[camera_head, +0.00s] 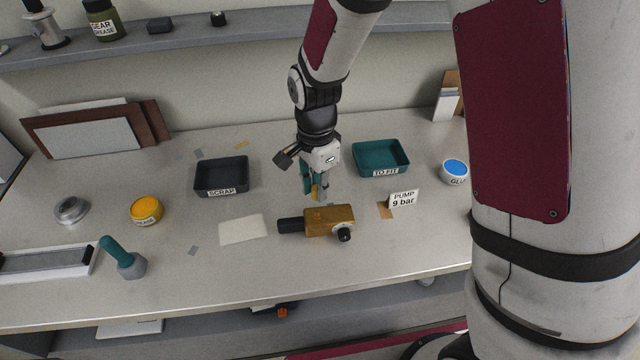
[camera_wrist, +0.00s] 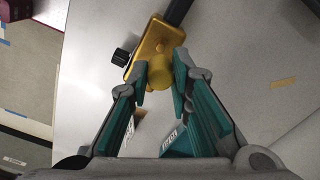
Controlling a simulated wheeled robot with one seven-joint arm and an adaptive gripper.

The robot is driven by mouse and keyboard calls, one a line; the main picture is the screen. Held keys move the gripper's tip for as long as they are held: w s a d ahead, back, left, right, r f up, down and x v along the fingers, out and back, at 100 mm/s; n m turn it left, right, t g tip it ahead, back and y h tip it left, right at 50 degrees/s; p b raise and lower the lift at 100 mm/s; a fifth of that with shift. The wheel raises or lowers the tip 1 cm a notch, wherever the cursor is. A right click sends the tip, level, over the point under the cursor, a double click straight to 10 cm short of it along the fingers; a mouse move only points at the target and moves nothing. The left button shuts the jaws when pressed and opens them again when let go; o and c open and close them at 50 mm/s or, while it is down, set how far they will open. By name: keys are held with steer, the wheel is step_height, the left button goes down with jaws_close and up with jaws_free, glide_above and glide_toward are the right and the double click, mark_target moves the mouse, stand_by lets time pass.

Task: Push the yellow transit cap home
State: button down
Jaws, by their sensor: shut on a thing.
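The yellow transit cap (camera_wrist: 160,73) is a short cylinder between my fingertips in the wrist view. My gripper (camera_wrist: 160,78) is shut on it. In the head view my gripper (camera_head: 315,190) points down just behind the pump, with a bit of the cap (camera_head: 315,192) showing between the fingers. The ochre pump (camera_head: 328,221) lies on the bench, with a black cylinder at its left end and a black knob at its front right. The pump also shows in the wrist view (camera_wrist: 153,45), where the cap overlaps its near edge. I cannot tell how far in the cap sits.
A dark SCRAP tray (camera_head: 222,176) stands behind left, and a teal TO FIT tray (camera_head: 381,158) behind right. A "PUMP 9 bar" card (camera_head: 403,199) stands right of the pump. A pale sheet (camera_head: 243,230) lies to its left. The bench front is clear.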

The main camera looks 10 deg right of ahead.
mark_target(317, 211)
stand_by(0.3)
steer(key=shift+f+b, duration=0.35)
steer(key=shift+f, duration=1.9)
steer(key=shift+f, duration=1.2)
steer(key=c, duration=1.4)
jaws_free()
steer(key=shift+o, duration=0.2)
step_height(317, 211, up, 12)
